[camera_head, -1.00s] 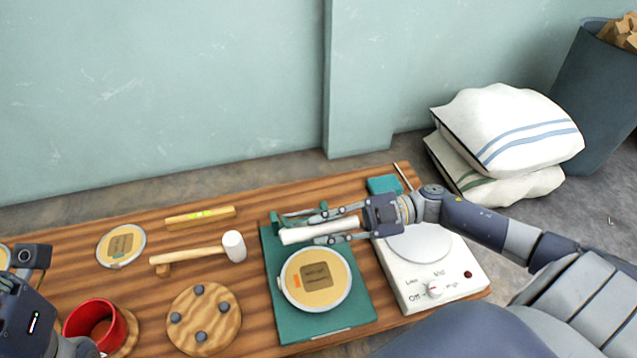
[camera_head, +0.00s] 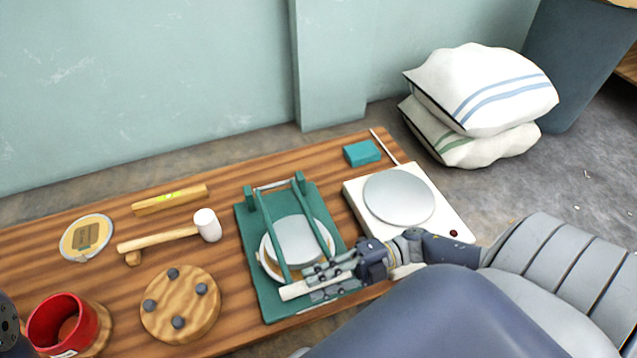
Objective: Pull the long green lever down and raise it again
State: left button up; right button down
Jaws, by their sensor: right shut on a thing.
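The green press base (camera_head: 252,298) lies on the wooden table. Its long green lever (camera_head: 269,238) has two arms running forward from posts at the back, low over the base. A pale round plate (camera_head: 297,240) between the arms sits over the round drum head, which is mostly hidden. The lever's white crossbar handle (camera_head: 291,291) is at the front of the base. My right gripper (camera_head: 325,281) is shut on this handle, coming from the right. Only a dark part of my left arm shows at the left edge; its gripper is out of view.
A white hot plate (camera_head: 398,197) stands right of the press, with a teal block (camera_head: 362,153) behind. A mallet (camera_head: 207,225), a yellow level (camera_head: 171,199), a round wooden board (camera_head: 181,303) and a red mug (camera_head: 62,323) are to the left.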

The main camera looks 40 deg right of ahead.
aim_at(353, 271)
jog(key=shift+s+f, duration=0.1)
jog(key=shift+f, duration=0.4)
jog(key=c, duration=1.4)
grip_release()
jog(key=shift+o, duration=0.2)
jog(key=shift+r, duration=0.1)
jog(key=shift+d, duration=0.1)
jog(key=v, duration=0.7)
jog(key=shift+d, duration=0.15)
